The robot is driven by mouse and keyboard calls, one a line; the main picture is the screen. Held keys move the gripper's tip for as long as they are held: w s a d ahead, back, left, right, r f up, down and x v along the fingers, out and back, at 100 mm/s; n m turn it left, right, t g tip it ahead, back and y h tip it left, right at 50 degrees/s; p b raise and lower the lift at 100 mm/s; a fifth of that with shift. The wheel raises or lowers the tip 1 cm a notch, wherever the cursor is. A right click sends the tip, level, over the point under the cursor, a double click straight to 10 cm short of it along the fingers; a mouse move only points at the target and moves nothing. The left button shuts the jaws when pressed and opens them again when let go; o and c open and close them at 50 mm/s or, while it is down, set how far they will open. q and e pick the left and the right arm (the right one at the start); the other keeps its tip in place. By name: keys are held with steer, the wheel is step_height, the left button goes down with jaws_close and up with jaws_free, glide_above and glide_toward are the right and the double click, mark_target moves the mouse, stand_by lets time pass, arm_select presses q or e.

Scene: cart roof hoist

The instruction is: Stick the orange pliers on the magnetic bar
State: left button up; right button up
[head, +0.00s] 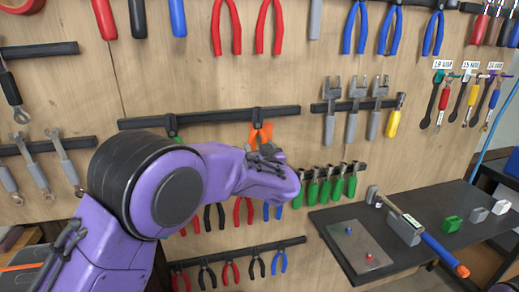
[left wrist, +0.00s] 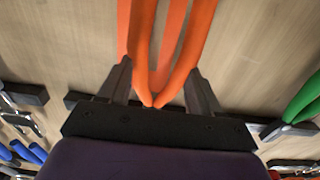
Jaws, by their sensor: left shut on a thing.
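The orange pliers (head: 262,134) are in front of the wooden tool wall, at the right part of a black magnetic bar (head: 215,117). My left gripper (head: 265,154) is just below the bar and shut on the pliers. In the left wrist view the orange handles (left wrist: 142,45) run up between the two dark fingers of my left gripper (left wrist: 160,85). The pliers' head overlaps the bar in the head view; I cannot tell whether it touches. My right gripper is not in view.
Green-handled tools (head: 325,190) hang to the lower right of my left gripper. A lower bar (head: 238,251) holds several red, black and blue pliers. Adjustable wrenches (head: 353,110) hang at the right. A dark bench (head: 420,200) with a metal plate (head: 358,243) stands at the right.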

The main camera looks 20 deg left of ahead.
arm_select(q)
steer(key=shift+w+r, duration=0.1)
steer(key=shift+r, duration=0.05)
steer(key=o, duration=1.3)
steer(key=shift+a, duration=0.1)
